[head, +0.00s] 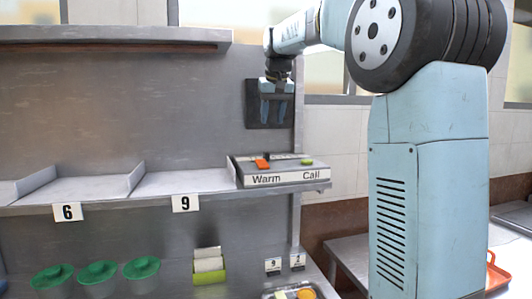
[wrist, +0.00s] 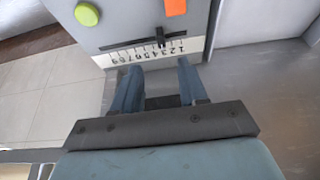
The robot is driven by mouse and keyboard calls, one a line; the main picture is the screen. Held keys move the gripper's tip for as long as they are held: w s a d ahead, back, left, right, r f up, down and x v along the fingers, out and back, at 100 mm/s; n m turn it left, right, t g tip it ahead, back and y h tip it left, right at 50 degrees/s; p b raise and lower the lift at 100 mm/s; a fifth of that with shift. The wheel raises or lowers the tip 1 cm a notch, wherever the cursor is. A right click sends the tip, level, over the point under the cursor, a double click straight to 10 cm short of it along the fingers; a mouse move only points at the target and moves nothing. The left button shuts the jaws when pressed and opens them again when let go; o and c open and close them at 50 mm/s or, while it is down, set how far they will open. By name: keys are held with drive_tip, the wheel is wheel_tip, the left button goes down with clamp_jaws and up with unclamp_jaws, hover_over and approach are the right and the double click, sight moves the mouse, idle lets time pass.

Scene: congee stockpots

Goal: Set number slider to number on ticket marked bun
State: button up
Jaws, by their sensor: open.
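The number slider is a dark slot with a black knob (wrist: 160,38) on a grey box (head: 283,180) marked "Warm" and "Call". Its scale strip (wrist: 150,52) shows upside down in the wrist view; the knob stands on the low-number side, but its exact number is unclear. Two small tickets hang below the shelf: one reads 9 (head: 273,265), the other appears to read 1 (head: 297,261). Their small marks are too blurred to tell which is bun. My gripper (head: 276,118) is open and empty above the box, fingers down, apart from the knob.
Shelf labels read 6 (head: 67,212) and 9 (head: 185,203). Green-lidded pots (head: 97,272) and a yellow-green card holder (head: 209,271) stand below. A dark panel (head: 252,108) is behind my gripper.

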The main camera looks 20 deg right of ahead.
sight(267, 153)
drive_tip(key=x, duration=1.4)
drive_tip(key=shift+w+r, duration=0.15)
drive_tip(key=shift+w, duration=0.25)
clamp_jaws()
